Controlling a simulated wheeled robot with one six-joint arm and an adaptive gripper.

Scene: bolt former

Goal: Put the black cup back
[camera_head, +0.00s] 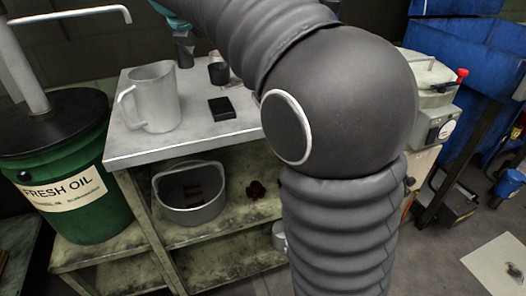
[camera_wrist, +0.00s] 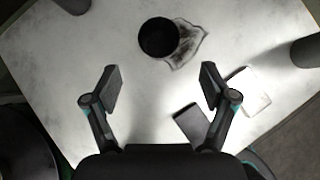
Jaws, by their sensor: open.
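The black cup (camera_wrist: 158,38) stands upright on the bench top in the wrist view. It is at the edge of a stained, crumpled cloth or paper (camera_wrist: 188,44). A small dark cup (camera_head: 218,74) in the head view looks like the same one. My gripper (camera_wrist: 160,85) is open and empty in the wrist view. The cup appears beyond the fingertips, between their lines and apart from them. In the head view my arm hides part of the bench, and the gripper shows only in part behind it.
A grey pitcher (camera_head: 152,97) and a flat black block (camera_head: 222,108) are on the bench (camera_head: 190,143). The block (camera_wrist: 191,122) lies near the right finger, beside a white item (camera_wrist: 249,90). A green oil drum (camera_head: 80,200) stands left; a grey bucket (camera_head: 190,205) sits below.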

